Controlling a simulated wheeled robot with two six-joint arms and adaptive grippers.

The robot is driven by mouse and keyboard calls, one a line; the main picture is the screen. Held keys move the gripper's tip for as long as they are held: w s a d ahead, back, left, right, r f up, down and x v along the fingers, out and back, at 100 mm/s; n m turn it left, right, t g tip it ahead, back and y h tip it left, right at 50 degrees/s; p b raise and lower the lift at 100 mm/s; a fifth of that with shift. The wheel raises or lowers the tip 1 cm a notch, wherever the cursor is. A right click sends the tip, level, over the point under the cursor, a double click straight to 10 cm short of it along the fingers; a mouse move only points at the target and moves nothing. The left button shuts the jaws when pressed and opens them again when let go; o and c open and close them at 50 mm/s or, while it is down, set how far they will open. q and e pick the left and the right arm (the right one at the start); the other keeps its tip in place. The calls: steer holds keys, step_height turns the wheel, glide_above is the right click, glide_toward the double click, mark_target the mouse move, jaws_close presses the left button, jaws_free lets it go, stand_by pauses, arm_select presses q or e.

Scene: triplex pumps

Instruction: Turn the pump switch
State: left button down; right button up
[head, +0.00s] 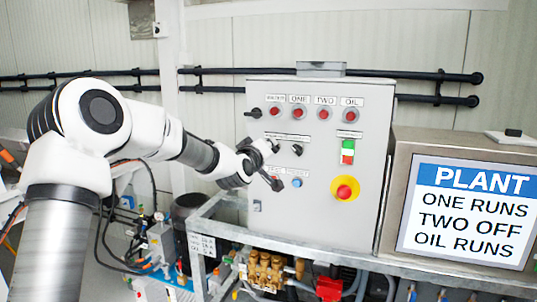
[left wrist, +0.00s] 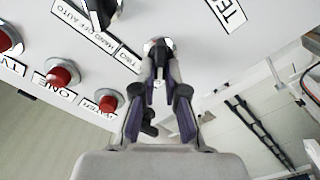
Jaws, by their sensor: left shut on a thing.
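The grey control panel (head: 325,215) carries a row of red lamps and two black selector switches below them. My left gripper (head: 268,163) is at the panel's left half, below the lamps. In the left wrist view the gripper (left wrist: 160,82) is shut on the left selector switch (left wrist: 158,48), whose knob is mostly hidden between the fingertips. The right selector switch (head: 297,150) is free beside it and also shows in the left wrist view (left wrist: 104,10). The held switch's exact setting cannot be told. My right gripper is not in view.
A screen (head: 470,210) right of the panel reads PLANT, ONE RUNS, TWO OFF, OIL RUNS. A red stop button (head: 344,190) on yellow and a green-red switch (head: 348,152) sit on the panel's right half. A metal frame rail (head: 290,247) and brass pump (head: 265,270) are below.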

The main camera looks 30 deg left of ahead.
arm_select(q)
steer(key=shift+f+n, duration=0.1)
steer(key=shift+n, duration=0.2)
steer(key=c, duration=1.2)
jaws_free()
steer(key=shift+w, duration=0.1)
steer(key=v, duration=1.2)
steer(key=shift+f, duration=0.1)
